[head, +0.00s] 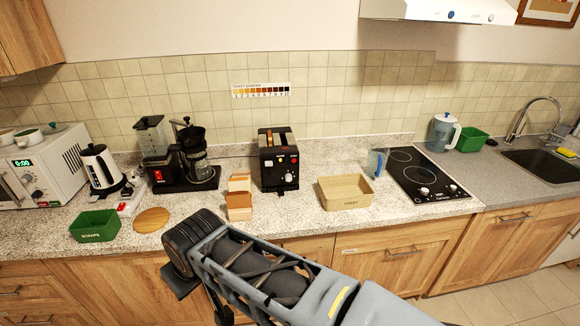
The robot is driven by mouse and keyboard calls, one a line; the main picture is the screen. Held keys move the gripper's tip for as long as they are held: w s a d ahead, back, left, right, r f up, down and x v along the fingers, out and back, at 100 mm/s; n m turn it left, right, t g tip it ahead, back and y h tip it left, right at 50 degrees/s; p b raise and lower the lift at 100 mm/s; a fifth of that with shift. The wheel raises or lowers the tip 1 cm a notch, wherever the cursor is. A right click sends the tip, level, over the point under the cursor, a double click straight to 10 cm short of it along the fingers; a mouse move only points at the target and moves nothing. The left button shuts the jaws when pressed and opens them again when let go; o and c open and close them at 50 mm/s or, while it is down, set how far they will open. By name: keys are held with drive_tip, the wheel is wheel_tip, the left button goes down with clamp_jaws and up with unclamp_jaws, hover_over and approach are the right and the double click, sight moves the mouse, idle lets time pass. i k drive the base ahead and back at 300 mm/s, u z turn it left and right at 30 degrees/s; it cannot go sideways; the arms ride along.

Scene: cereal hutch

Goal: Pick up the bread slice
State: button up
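A light tan piece that looks like bread (239,182) stands at the back of a brown wooden block or holder (239,207) on the counter, left of the toaster. I cannot tell whether it is one slice or several. The black toaster (279,165) has tan, bread-like edges (277,139) showing in its top slots. My arm reaches in from the lower right, its bend in front of the counter edge below the holder. My gripper's fingers do not show, so I cannot see whether they hold anything.
A wooden box (346,203) stands right of the toaster, with a blue cup (376,163) behind it. A round wooden board (152,220) and green scraps bin (95,236) lie left. The coffee maker (167,176), kettle (101,168) and hob (433,190) flank these. Some counter around the holder is clear.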

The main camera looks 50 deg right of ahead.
sight(237, 184)
drive_tip(key=z, duration=1.6)
drive_tip(key=i, duration=0.95)
drive_tip(key=u, duration=0.1)
drive_tip(key=k, duration=1.25)
drive_tip(key=u, duration=0.85)
drive_tip(key=i, duration=1.3)
drive_tip(key=z, duration=0.45)
